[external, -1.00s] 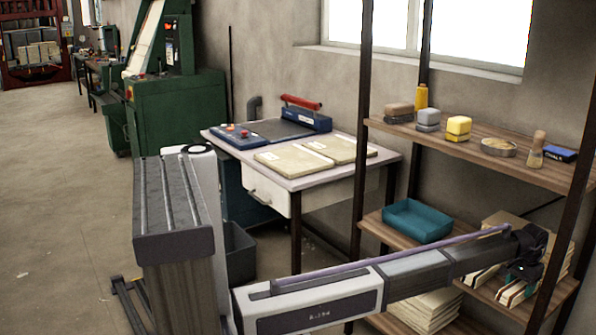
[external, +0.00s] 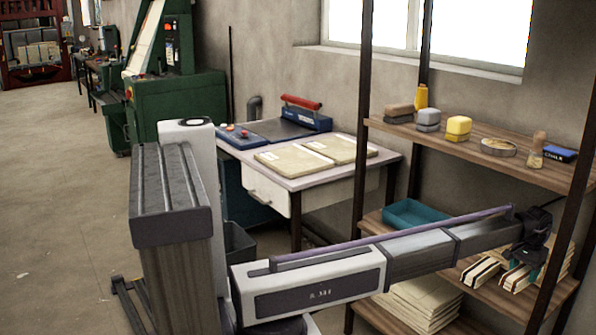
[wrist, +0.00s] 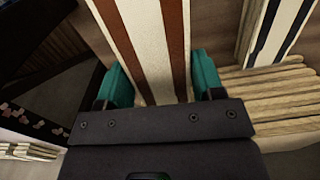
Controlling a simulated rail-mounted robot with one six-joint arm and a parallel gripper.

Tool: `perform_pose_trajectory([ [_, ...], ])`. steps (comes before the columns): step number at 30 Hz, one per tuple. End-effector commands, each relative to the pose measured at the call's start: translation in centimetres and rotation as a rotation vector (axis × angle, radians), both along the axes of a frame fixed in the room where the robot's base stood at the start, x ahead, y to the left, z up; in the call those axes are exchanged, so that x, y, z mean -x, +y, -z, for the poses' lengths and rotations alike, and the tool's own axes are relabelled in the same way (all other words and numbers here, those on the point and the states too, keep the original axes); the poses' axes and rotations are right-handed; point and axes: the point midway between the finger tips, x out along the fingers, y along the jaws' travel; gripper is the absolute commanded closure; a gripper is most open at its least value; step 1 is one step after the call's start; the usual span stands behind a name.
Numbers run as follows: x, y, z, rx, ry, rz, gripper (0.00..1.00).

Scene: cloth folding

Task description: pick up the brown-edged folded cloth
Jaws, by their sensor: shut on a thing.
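The brown-edged folded cloth (wrist: 150,40) is cream with two brown stripes and runs between my gripper's teal fingers in the wrist view. My gripper (wrist: 162,84) is shut on it, with one finger at each side. In the external view my gripper (external: 531,262) is at the right, over the lower shelf, where it partly hides the striped cloths. How far the cloth is off the shelf is hard to tell.
A dark-striped cloth (wrist: 276,30) lies close to the right of the held one, above a pale cloth stack (wrist: 275,92). A teal tray (external: 414,213) sits on the lower shelf. The upper shelf (external: 480,147) is above, and a dark post (external: 566,210) stands close to my gripper.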

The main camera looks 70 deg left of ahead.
Motion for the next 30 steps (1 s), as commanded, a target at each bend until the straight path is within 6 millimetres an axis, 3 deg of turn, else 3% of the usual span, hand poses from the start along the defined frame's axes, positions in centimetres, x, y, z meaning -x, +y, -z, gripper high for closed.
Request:
perform_pose_trajectory([
  [1,0.0,0.0,-1.9,0.000,0.000,0.000,0.68],
  [2,0.0,0.0,-2.4,0.000,0.000,0.000,0.68],
  [4,1.7,-0.4,-1.3,0.000,0.000,0.001,0.68],
  [8,4.6,-1.1,-1.2,0.000,0.000,0.000,0.68],
  [18,15.0,-3.8,-1.2,0.000,0.000,0.002,0.68],
  [21,17.2,-4.4,-1.2,0.000,0.000,0.001,0.68],
  [25,18.7,-4.9,-1.2,0.000,0.000,0.000,0.68],
  [30,19.0,-5.0,-1.2,0.000,0.000,0.000,0.68],
])
